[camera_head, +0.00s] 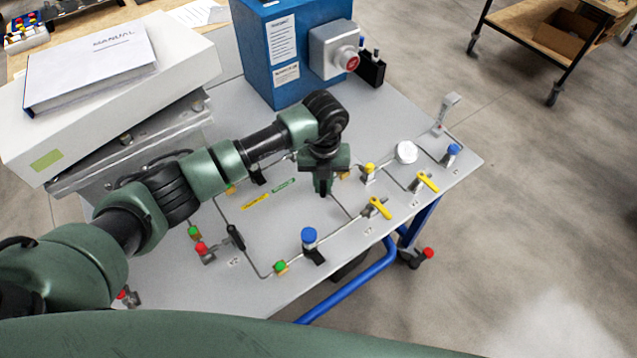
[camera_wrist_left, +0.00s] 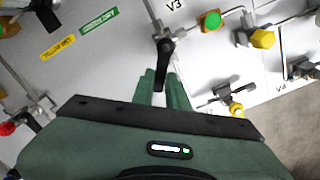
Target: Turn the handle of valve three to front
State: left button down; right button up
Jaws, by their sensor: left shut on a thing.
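Valve three's black handle (camera_wrist_left: 165,62) lies under my left gripper in the left wrist view, with the label V3 (camera_wrist_left: 174,5) beside its pipe. Its free end points down the picture, between the green fingers of my left gripper (camera_wrist_left: 165,90). The gripper is shut on this handle. In the head view my left gripper (camera_head: 322,188) reaches down to the panel (camera_head: 290,225) and hides most of valve three. The right gripper does not show.
Close by stand a yellow-handled valve (camera_head: 379,208), another yellow-handled valve (camera_head: 427,182), a yellow-capped fitting (camera_head: 369,169) and a blue-capped fitting (camera_head: 309,237). A blue box (camera_head: 290,60) with a red button (camera_head: 352,61) stands behind. A white box (camera_head: 180,60) carries a manual (camera_head: 90,68).

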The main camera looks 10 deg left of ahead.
pick_arm(q)
jog(key=n, duration=0.1)
jog(key=d+n, duration=0.1)
jog(key=n, duration=0.1)
jog(key=n+b, duration=0.1)
jog(key=shift+w+d, duration=0.25)
jog(key=shift+w, duration=0.15)
jog(key=shift+w+d+n, duration=0.15)
jog(key=shift+n, duration=0.6)
jog(key=shift+w+d+n, duration=0.1)
jog(key=shift+d+n, duration=0.05)
jog(key=shift+n, duration=0.6)
jog(key=shift+r, duration=0.1)
jog(key=c, duration=1.4)
grip_release()
notch_tip(320, 180, up, 8)
jog(key=b, duration=0.2)
